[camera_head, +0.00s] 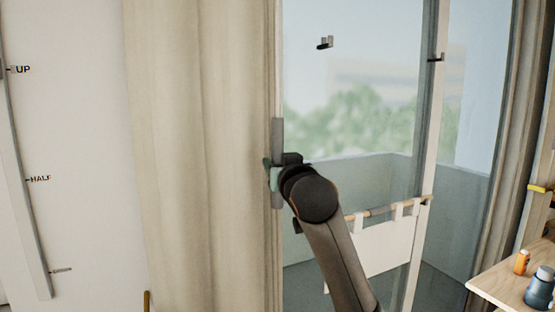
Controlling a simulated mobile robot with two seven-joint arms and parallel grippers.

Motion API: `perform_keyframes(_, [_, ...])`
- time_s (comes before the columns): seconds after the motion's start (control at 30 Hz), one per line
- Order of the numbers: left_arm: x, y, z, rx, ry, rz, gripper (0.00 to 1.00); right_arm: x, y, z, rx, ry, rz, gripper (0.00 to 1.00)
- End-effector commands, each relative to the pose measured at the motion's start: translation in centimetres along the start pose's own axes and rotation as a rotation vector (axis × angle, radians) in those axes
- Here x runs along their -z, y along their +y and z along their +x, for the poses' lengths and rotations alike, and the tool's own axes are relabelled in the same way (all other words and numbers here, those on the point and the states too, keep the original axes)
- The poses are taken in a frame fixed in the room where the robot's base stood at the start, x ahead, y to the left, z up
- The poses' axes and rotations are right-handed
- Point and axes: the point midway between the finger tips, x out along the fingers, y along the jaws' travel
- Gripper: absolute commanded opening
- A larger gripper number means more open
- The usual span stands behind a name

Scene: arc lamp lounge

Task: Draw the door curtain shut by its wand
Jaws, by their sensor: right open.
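A beige door curtain (200,150) hangs in folds left of the glass door (350,70). At its right edge, a grey upright bar (277,135) stands along the door's side; it looks like the wand's grip, but I cannot be sure. My right gripper (274,174) is at this bar, with its jaws open and a greenish part beside the bar. My dark wrist hides much of the gripper, and I cannot tell whether the fingers touch the bar. My left gripper is not in view.
Another curtain (513,130) is gathered at the right, near a yellow band (539,189). A wooden table (502,285) at lower right holds an orange bottle (521,262) and a blue-grey container (540,287). A pale cloth (370,248) hangs from a wooden rod (382,211) by the door.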

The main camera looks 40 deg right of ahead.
Motion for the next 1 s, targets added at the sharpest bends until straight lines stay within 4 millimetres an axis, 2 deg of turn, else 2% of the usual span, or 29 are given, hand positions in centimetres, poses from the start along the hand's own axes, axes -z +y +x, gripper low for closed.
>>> perform_keyframes(0.1, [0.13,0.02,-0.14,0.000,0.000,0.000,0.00,0.02,0.01,0.70,-0.001,0.000,0.000,0.46])
perform_keyframes(0.4, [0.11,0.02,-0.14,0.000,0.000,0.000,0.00,-0.01,-0.01,0.86,0.000,0.001,0.000,0.46])
perform_keyframes(0.8, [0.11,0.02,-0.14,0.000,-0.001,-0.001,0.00,-0.02,-0.01,0.83,0.000,0.000,0.000,0.02])
perform_keyframes(1.0, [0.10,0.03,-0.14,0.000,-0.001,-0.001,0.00,-0.03,-0.02,0.83,0.000,0.000,0.000,0.00])
